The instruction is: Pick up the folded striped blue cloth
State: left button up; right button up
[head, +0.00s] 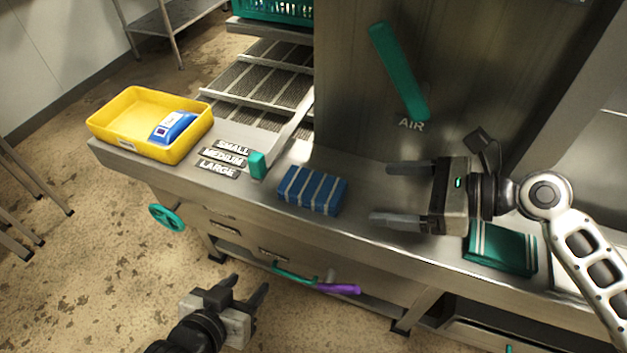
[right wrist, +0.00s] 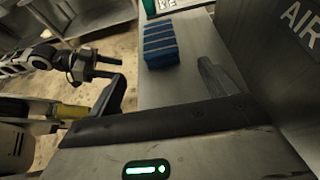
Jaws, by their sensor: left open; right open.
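The folded blue cloth with pale stripes (head: 313,191) lies on the steel counter, left of my right gripper in the head view. It also shows near the top of the right wrist view (right wrist: 160,45), beyond the fingers. My right gripper (head: 380,193) is open and empty, its fingers pointing left towards the cloth with a gap between them and it. My left gripper (head: 250,287) is open and empty, low in front of the counter, over the floor. It also shows at the left of the right wrist view (right wrist: 108,68).
A yellow tray (head: 112,128) holding a blue and white device (head: 173,127) stands at the counter's left end. SMALL, MEDIUM and LARGE labels (head: 222,158) and a green-ended lever (head: 257,164) lie nearby. A folded green cloth (head: 502,250) is at right. A steel panel marked AIR (head: 350,120) rises behind.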

aim_at(332, 190)
jog(key=x, duration=1.2)
jog(key=shift+d, duration=0.1)
jog(key=c, duration=1.1)
